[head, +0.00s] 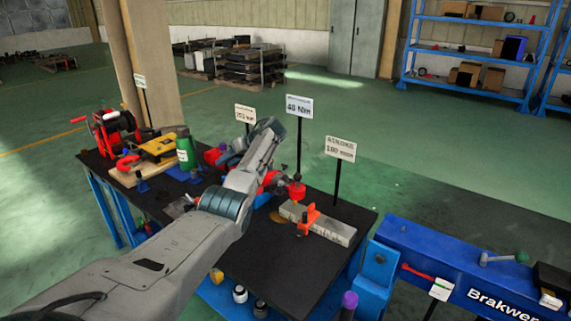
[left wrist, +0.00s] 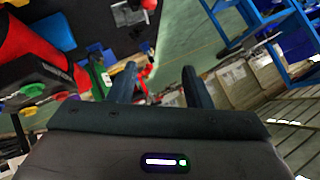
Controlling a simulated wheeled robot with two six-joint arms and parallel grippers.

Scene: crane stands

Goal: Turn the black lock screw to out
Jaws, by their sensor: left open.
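I cannot make out the black lock screw in either view; it may be hidden or too small. On the black bench top (head: 262,268), a grey bar (head: 330,226) carries an orange-red clamp-like piece (head: 308,217), with a red fitting (head: 297,190) behind it. My left arm crosses the bench in the head view and hides part of its middle. My left gripper (left wrist: 159,74) shows in the left wrist view with its two dark fingers apart and nothing between them. My right gripper is in neither view.
Signs stand on posts, including a 48 Nm sign (head: 299,105). A green bottle (head: 185,150), a yellow tool (head: 158,148) and a red reel (head: 115,130) crowd the bench's left. A blue beam (head: 440,255) lies right. Blue shelving (head: 470,55) stands behind open green floor.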

